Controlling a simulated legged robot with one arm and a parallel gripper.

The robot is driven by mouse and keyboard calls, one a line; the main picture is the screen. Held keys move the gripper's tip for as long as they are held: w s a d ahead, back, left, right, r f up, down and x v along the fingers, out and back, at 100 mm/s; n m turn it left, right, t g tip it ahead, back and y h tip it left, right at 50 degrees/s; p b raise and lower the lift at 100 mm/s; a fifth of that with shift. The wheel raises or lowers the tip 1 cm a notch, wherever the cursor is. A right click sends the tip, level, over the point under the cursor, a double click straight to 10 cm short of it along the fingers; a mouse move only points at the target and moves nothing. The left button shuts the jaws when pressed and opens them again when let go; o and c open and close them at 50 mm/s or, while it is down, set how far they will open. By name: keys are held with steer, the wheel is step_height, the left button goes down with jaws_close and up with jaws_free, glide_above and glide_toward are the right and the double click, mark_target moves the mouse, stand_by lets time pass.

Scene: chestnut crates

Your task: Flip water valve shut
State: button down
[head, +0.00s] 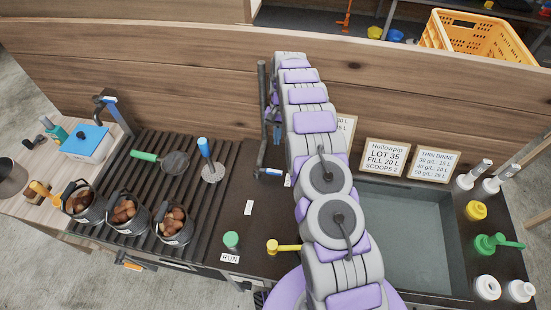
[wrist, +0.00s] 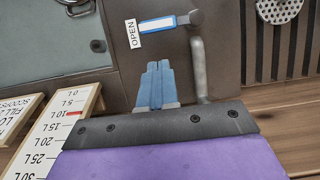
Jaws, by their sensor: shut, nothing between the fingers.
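The water valve has a blue lever handle (head: 270,172) at the foot of a grey upright pipe (head: 263,110), left of my arm. In the wrist view the blue lever (wrist: 165,23) points from its dark pivot toward a label reading OPEN (wrist: 131,33). My gripper (wrist: 157,66) is shut, with its blue fingers together and nothing between them. Its fingertips are apart from the lever in the picture, on the near side of it. In the head view my gripper (head: 277,140) is partly hidden beside my arm, near the pipe and above the lever.
A sink basin (head: 400,235) lies to the right, with sign boards (head: 385,158) behind it. A slatted rack (head: 165,185) with buckets of chestnuts (head: 122,212) lies left. A yellow lever (head: 284,246) and green button (head: 232,239) sit in front. The wooden back wall (head: 160,85) stands close behind.

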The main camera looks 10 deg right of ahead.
mark_target(268, 171)
steer(key=shift+a+f, duration=0.1)
steer(key=shift+a, duration=0.05)
steer(key=x, duration=1)
